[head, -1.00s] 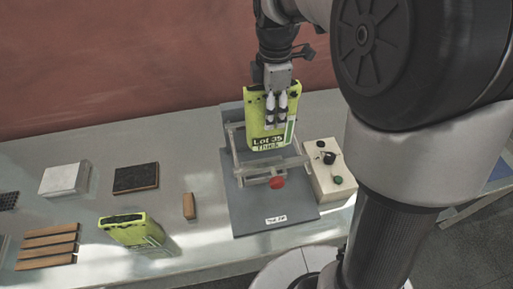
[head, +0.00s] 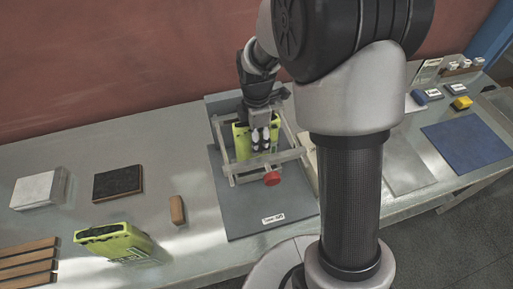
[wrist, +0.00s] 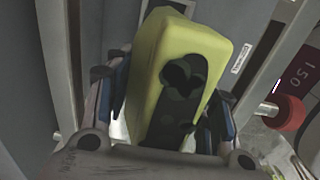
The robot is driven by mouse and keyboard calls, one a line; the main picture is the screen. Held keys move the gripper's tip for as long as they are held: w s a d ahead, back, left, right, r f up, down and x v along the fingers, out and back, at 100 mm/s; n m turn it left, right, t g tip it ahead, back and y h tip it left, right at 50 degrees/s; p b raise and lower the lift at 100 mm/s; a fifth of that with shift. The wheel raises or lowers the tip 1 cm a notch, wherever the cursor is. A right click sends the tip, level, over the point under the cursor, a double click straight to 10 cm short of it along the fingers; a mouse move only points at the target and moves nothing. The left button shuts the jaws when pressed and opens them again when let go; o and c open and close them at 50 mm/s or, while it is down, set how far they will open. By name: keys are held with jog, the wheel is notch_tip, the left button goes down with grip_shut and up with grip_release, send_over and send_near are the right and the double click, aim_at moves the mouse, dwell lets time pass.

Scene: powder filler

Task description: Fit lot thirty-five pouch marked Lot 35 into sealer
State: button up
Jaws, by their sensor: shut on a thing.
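My gripper (head: 260,140) is shut on the yellow-green Lot 35 pouch (head: 241,142). In the head view the pouch is upright within the metal frame of the sealer (head: 231,172), behind its front bar. The bar and my fingers hide its lower part and its label. In the wrist view my gripper (wrist: 165,125) has a finger on each side of the pouch (wrist: 180,50), whose dark top faces the camera. Sealer rails (wrist: 62,65) run beside it. I cannot tell whether the pouch touches the sealer's base. The sealer's red knob (head: 272,179) sits at the front.
A second yellow-green pouch (head: 118,241) stands at the left front. A small wooden block (head: 177,210), a dark pad (head: 118,182) and a white block (head: 39,188) lie nearby. My arm hides much of the control box. A blue mat (head: 466,143) lies far right.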

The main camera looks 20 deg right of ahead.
jog(key=shift+f+b, duration=0.4)
jog(key=shift+f, duration=1.8)
jog(key=shift+f, duration=0.2)
jog(key=o, duration=1.3)
jog(key=shift+r, duration=0.15)
